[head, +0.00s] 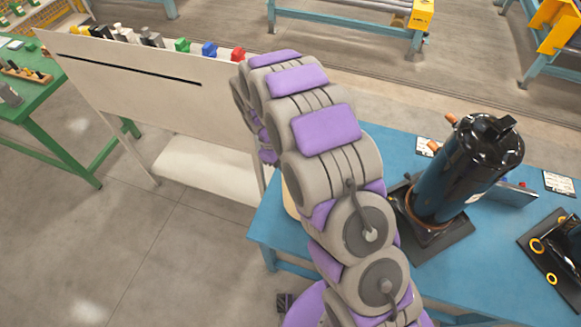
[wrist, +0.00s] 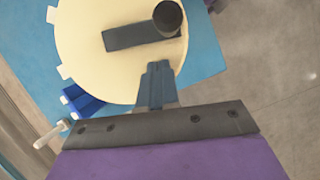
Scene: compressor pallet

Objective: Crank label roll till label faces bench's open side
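The label roll is a cream disc (wrist: 85,50) with small white tabs (wrist: 66,72) on its rim, lying over the blue bench in the wrist view. A dark crank arm (wrist: 125,37) with a round black knob (wrist: 168,18) sits on top of it. My gripper (wrist: 158,68) points at the disc, with its fingers close together just below the crank arm and nothing seen between them. Whether it touches the disc is unclear. In the head view my arm hides the gripper and most of the roll; a cream edge (head: 289,203) shows. Which tab is the label, I cannot tell.
The blue bench (head: 405,150) carries a black compressor (head: 462,170) on a dark base, with another dark unit (head: 560,262) at right. A white panel stand (head: 150,85) and green table (head: 45,115) are at left. Floor between is clear. Blue parts (wrist: 82,100) lie beside the disc.

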